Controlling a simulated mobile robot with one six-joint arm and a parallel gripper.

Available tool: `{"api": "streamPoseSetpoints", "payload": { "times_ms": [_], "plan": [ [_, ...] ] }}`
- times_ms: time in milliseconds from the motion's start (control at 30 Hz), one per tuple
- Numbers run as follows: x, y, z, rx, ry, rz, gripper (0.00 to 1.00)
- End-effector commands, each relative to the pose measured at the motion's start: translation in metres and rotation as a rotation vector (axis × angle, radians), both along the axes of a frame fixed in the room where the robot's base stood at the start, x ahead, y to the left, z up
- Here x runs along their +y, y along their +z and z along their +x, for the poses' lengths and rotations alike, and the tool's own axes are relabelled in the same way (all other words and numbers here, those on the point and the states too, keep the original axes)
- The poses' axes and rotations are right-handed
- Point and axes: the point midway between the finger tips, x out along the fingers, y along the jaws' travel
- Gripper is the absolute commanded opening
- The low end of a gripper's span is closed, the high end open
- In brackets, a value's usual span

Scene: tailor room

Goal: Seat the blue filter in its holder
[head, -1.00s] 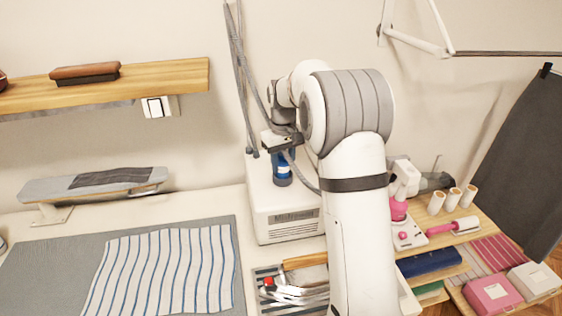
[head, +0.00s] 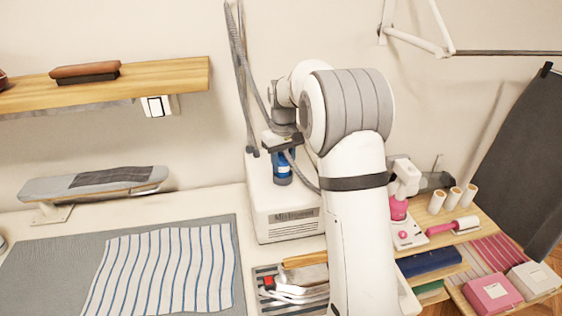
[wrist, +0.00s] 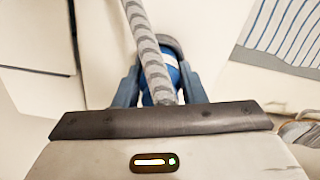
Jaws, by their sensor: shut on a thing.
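The blue filter (head: 282,169) stands upright at the top of the white machine, below my gripper (head: 282,148) in the head view. In the wrist view the blue filter (wrist: 171,75) sits between the two fingers of my gripper (wrist: 160,85), which are shut on it. A grey striped hose (wrist: 150,55) crosses in front of it and hides part of it. The holder cannot be made out; the filter's lower end is close to the machine's top, and I cannot tell whether it is seated.
The white machine (head: 285,222) stands against the wall. A tray with an iron-like tool (head: 300,285) lies in front of it. A striped cloth (head: 165,270) lies on the grey mat at left. A wooden shelf (head: 150,82) hangs above left. Grey hoses (head: 240,75) hang behind my gripper.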

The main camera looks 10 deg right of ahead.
Motion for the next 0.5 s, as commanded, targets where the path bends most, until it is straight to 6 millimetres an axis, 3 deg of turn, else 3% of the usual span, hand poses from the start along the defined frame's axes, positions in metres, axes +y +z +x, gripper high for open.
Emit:
{"api": "streamPoseSetpoints", "payload": {
  "times_ms": [467,500],
  "plan": [
    [-0.0006,-0.0104,0.0002,0.0,-0.001,0.0,0.13],
    [-0.0006,-0.0096,0.0002,-0.001,-0.001,0.0,0.4]
  ]
}}
